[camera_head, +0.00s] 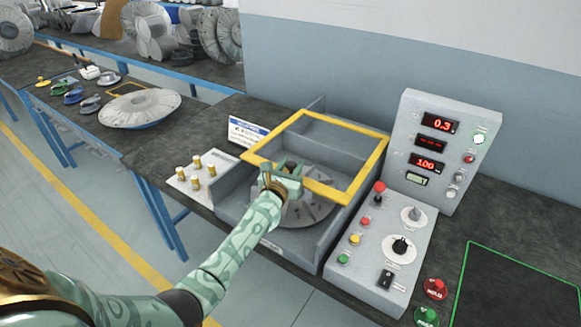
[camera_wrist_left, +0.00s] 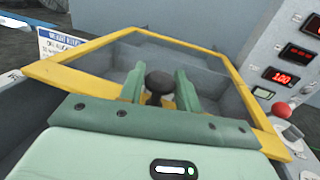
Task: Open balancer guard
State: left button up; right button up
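The balancer guard (camera_head: 366,166) is a clear panel in a yellow frame over the grey balancer box (camera_head: 262,240). Its front bar appears well above the box's front wall, so it looks partly raised; the exact angle is hard to tell. A bladed grey rotor (camera_head: 318,208) lies in the box below. My left gripper (camera_head: 284,172) is at the guard's front bar. My right gripper is not in view.
The control panel (camera_head: 375,250) with knobs and a red-topped lever stands right of the box, a display cabinet (camera_head: 440,150) behind it. Brass weights (camera_head: 197,172) stand on a plate at left. A loose disc (camera_head: 140,107) lies farther left. A green-outlined area (camera_head: 520,290) at right is empty.

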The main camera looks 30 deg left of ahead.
pick_arm(q)
jog(key=shift+o, duration=1.4)
jog(key=shift+s, duration=0.25)
jog(key=s, duration=0.1)
jog(key=s+p, duration=0.1)
jog(key=s, duration=0.1)
jog(key=s+p, duration=0.1)
jog(key=s, duration=0.1)
jog(key=shift+d+r, duration=0.1)
jog(key=shift+d, duration=0.3)
jog(key=s+d+p, duration=0.1)
jog(key=s, duration=0.9)
jog(key=shift+s+d, duration=0.3)
